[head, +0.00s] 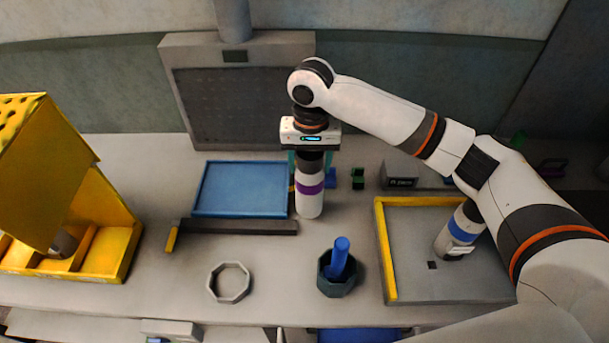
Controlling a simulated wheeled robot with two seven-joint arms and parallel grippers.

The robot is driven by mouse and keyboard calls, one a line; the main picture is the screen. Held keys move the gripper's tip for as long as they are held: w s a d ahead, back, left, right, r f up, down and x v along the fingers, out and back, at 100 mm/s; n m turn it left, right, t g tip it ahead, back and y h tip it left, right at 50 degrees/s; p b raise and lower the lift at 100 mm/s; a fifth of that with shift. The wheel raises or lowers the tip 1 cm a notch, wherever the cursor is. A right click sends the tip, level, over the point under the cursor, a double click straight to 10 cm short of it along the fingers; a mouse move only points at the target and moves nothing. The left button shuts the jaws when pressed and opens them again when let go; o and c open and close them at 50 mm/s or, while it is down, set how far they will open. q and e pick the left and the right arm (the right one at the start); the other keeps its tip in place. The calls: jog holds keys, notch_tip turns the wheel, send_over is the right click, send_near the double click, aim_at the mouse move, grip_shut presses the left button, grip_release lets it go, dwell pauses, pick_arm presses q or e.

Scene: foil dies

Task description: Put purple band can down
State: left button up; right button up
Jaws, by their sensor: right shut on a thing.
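The purple band can (309,201) is a white cylinder with a purple band and a dark top. It is upright near the middle of the bench in the head view, just right of the blue tray. My right gripper (311,162) points down from above and is shut on the can's upper part. The can's base appears at or close to the bench surface; I cannot tell whether it touches. My left gripper is not in view.
A blue tray (241,188) and dark bar (240,227) lie left of the can. An octagonal ring (213,282) and a dark cup (337,288) with a blue rod stand in front. A blue band can (462,228) stands at the yellow-edged grey tray (410,275). A yellow bin (110,255) is left.

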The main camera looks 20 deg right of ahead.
aim_at(310, 188)
notch_tip(310, 188, down, 4)
jog(key=shift+f+p, duration=0.15)
jog(key=shift+p, duration=0.25)
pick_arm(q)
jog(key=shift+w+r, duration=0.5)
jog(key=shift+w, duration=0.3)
pick_arm(e)
jog(key=o, duration=0.9)
jog(key=shift+f, duration=0.1)
jog(key=o, duration=0.4)
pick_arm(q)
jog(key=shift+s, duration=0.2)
